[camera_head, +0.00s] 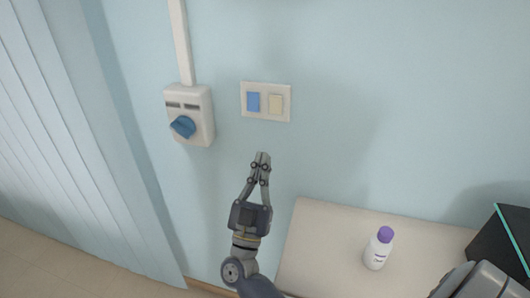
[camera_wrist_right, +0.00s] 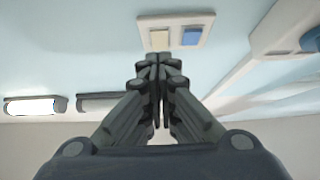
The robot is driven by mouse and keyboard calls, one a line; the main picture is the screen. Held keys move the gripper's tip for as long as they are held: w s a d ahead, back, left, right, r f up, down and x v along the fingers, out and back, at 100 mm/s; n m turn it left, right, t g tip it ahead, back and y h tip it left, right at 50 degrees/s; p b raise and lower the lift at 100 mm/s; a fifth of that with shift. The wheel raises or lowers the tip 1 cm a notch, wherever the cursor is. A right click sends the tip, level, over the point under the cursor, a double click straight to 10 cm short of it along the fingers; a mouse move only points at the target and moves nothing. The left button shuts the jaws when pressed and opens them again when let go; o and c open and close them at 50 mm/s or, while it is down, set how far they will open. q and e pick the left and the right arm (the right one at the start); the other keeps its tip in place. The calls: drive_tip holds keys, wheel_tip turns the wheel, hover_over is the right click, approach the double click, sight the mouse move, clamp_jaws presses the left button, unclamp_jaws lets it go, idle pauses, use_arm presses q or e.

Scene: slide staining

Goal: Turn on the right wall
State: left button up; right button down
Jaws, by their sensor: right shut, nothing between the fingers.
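A white wall switch plate (camera_head: 266,115) is on the light blue wall. It carries a blue rocker (camera_head: 253,102) at left and a cream rocker (camera_head: 275,104) at right. In the right wrist view, the plate (camera_wrist_right: 206,22) is past the fingertips, with the cream rocker (camera_wrist_right: 160,38) and the blue rocker (camera_wrist_right: 190,37) both in sight. My right gripper (camera_head: 262,156) is shut and empty, a little below the plate in the head view and apart from it. It also shows shut in the right wrist view (camera_wrist_right: 157,62). My left gripper is not in view.
A white box with a blue rotary knob (camera_head: 183,126) is on the wall to the left, below a conduit (camera_head: 181,45). A white table (camera_head: 310,245) holds a bottle with a purple cap (camera_head: 378,250) and a dark box (camera_head: 500,245). Pale vertical blinds (camera_head: 70,120) hang at far left.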

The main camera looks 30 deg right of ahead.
drive_tip(key=v, duration=0.3)
drive_tip(key=shift+r+b, duration=0.15)
drive_tip(key=shift+b, duration=0.15)
